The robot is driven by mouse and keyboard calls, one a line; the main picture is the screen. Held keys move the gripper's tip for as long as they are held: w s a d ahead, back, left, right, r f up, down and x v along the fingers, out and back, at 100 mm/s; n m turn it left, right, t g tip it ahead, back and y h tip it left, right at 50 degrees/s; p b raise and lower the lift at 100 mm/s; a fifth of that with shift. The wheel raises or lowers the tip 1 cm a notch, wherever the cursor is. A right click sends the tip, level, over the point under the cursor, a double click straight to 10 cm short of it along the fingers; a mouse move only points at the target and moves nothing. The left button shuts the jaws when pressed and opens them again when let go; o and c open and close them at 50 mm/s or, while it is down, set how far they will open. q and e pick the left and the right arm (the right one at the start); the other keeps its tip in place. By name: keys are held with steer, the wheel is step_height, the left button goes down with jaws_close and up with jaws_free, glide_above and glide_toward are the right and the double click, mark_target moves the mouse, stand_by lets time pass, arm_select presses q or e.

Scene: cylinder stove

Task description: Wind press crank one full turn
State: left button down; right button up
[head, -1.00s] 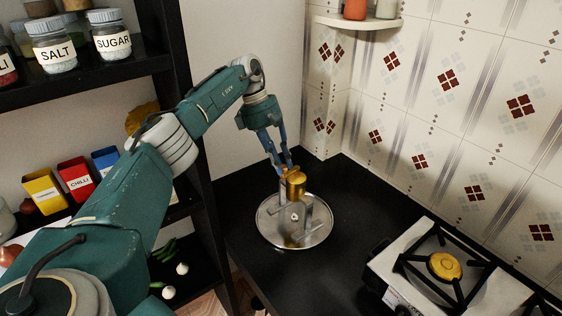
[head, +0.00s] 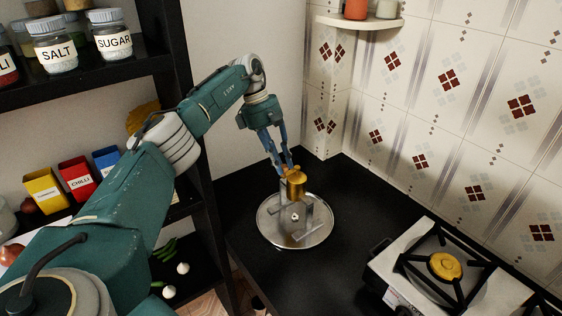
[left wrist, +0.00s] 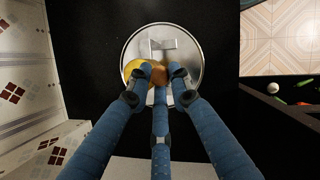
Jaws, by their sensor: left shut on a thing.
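The press stands on the black counter. It has a round silver plate (head: 268,225), grey metal bars above it (head: 307,218) and a golden cylindrical part (head: 296,187) at the top. I cannot tell which part is the crank handle. My left gripper (head: 289,172) reaches down from above and is shut on the golden part. In the left wrist view its blue fingers (left wrist: 157,76) close around the golden part (left wrist: 133,70), over the silver plate (left wrist: 188,50). The fingers hide some of the golden part. My right gripper is not in view.
A stove with a yellow burner (head: 445,266) stands to the right on the black counter (head: 350,190). A dark shelf post (head: 190,120) rises at the left, with jars and spice boxes on the shelves. A tiled wall (head: 440,110) stands behind. Bare counter lies between plate and stove.

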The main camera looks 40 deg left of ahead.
arm_select(q)
steer(key=shift+d, duration=0.1)
steer(key=c, duration=1.6)
jaws_free()
steer(key=shift+r, duration=0.1)
steer(key=shift+v, duration=3.7)
steer(key=shift+d, duration=0.1)
